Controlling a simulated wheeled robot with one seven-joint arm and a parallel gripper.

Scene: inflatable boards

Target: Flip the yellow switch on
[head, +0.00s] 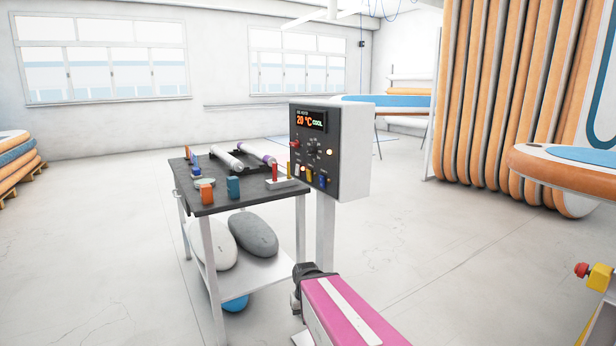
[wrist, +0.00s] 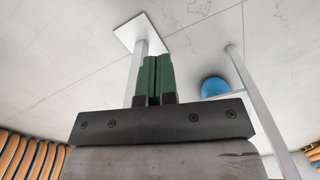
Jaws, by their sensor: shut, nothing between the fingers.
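The yellow switch (head: 309,176) is small and sits in the lower row on the dark face of the control box (head: 352,150), between a white switch (head: 297,170) and a blue switch (head: 322,181). Its exact tilt is too small to tell. My gripper (wrist: 155,60) shows its green fingers together, with nothing between them, in the wrist view. There it is over the floor near the box's post and white base plate (wrist: 127,31). In the head view my arm is below the box, apart from the switch, and the fingers cannot be made out.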

